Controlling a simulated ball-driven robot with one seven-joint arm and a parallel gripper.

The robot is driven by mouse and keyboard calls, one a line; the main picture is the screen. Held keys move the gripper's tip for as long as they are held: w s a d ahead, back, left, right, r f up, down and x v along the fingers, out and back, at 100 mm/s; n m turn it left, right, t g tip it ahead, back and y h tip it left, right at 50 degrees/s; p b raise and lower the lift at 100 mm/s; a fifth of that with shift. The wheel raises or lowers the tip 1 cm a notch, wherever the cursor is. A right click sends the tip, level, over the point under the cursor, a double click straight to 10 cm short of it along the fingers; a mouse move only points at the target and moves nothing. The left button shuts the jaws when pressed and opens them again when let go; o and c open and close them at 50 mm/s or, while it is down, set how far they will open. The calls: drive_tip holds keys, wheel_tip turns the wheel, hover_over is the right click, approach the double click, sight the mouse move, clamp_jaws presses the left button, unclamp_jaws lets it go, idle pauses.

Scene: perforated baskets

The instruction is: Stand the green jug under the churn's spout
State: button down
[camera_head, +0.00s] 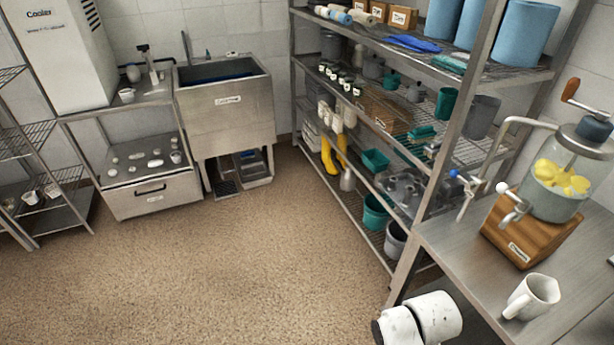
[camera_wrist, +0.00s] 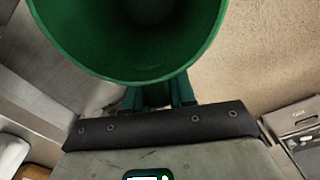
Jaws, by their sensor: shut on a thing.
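The green jug (camera_wrist: 185,62) fills the top of the wrist view, its wide open mouth facing the camera. My gripper (camera_wrist: 158,95) is shut on the jug at its near side; the exact grip is partly hidden behind the rim. Neither jug nor gripper shows in the head view. The churn (camera_head: 559,185) stands on a wooden block on the steel bench at the right of the head view. It has a glass jar with yellow lumps and a crank on top. Its metal spout (camera_head: 515,213) sticks out at the lower left, over the bench.
A white mug (camera_head: 532,296) stands on the bench (camera_head: 474,262) in front of the churn. A pipe with a blue-handled tap (camera_head: 466,187) rises left of the churn. A loaded wire shelf (camera_head: 375,130) stands behind the bench. The brown floor (camera_head: 240,260) is clear.

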drive_tip(key=s+f, duration=0.2)
drive_tip(key=s, duration=0.1)
drive_tip(key=shift+d+f, duration=0.1)
drive_tip(key=shift+f, duration=0.05)
drive_tip(key=shift+s+f, duration=0.35)
drive_tip(key=shift+s, duration=0.05)
drive_tip(key=shift+s+a+f, duration=0.2)
drive_tip(key=shift+s+a, duration=0.1)
drive_tip(key=shift+a, duration=0.1)
drive_tip(key=shift+w+a, duration=0.1)
drive_tip(key=shift+a, duration=0.3)
drive_tip(key=w+r, duration=0.5)
drive_tip(key=w, duration=0.1)
drive_tip(key=f+b, duration=0.1)
drive_tip(key=b, duration=0.1)
drive_tip(key=f+b, duration=0.1)
drive_tip(key=f, duration=0.1)
drive_tip(key=f+b, duration=0.1)
drive_tip(key=b, duration=0.1)
drive_tip(key=shift+w+d+f+b, duration=0.1)
drive_tip(key=shift+w+f+b, duration=0.2)
drive_tip(key=shift+w+f, duration=0.1)
